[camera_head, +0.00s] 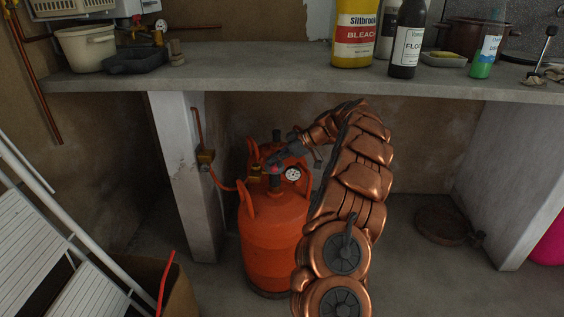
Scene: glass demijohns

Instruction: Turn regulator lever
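An orange gas cylinder (268,240) stands upright under the counter, partly hidden on its right by my copper arm. On its top sits a regulator (275,180) with brass fittings and a round white pressure gauge (292,174). A small reddish part shows at the regulator's top; I cannot tell whether it is the lever. My dark gripper (281,156) reaches in from the right, pointing down and left, just over the regulator. It overlaps the regulator in the picture. I cannot tell whether it touches it, or whether the fingers are open or shut.
A concrete counter (250,75) hangs over the cylinder, with a bleach bottle (355,35) and other bottles on it. A pillar (187,180) with a wall valve and hose stands left. Floor right of my arm is mostly clear.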

